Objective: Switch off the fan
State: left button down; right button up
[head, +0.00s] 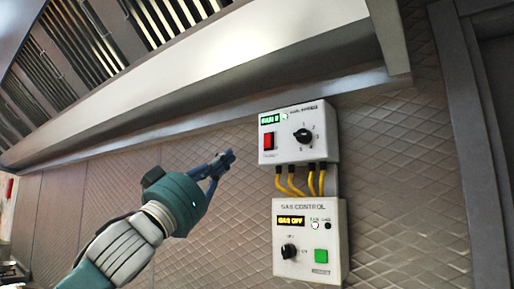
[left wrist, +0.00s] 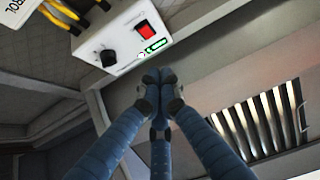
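The fan control box (head: 290,145) is a white box on the tiled wall, with a lit green display (head: 269,119), a red rocker switch (head: 268,141) and a black numbered knob (head: 302,136). The last character on the display is too small to read surely. My left gripper (head: 225,160) is to the left of the box, a little below the red switch, apart from it. In the left wrist view its fingers (left wrist: 155,82) meet at the tips with nothing between them; the box (left wrist: 115,35), red switch (left wrist: 145,29) and knob (left wrist: 109,58) show beyond. My right gripper is not in view.
A gas control box (head: 308,215) with an orange "GAS OFF" display, black knob and green button sits just below, joined by yellow cables (head: 316,180). A metal hood edge (head: 260,85) runs above the boxes. The wall left of the boxes is clear.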

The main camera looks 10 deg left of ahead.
pick_arm(q)
jog(key=p, duration=0.6)
send_near(264, 137)
notch_tip(264, 137, up, 4)
jog(key=w, duration=0.1)
jog(key=w+d+p, duration=0.1)
jog(key=w+f, duration=0.1)
jog(key=shift+w+d, duration=0.25)
jog(key=shift+w, duration=0.1)
jog(key=shift+s, duration=0.1)
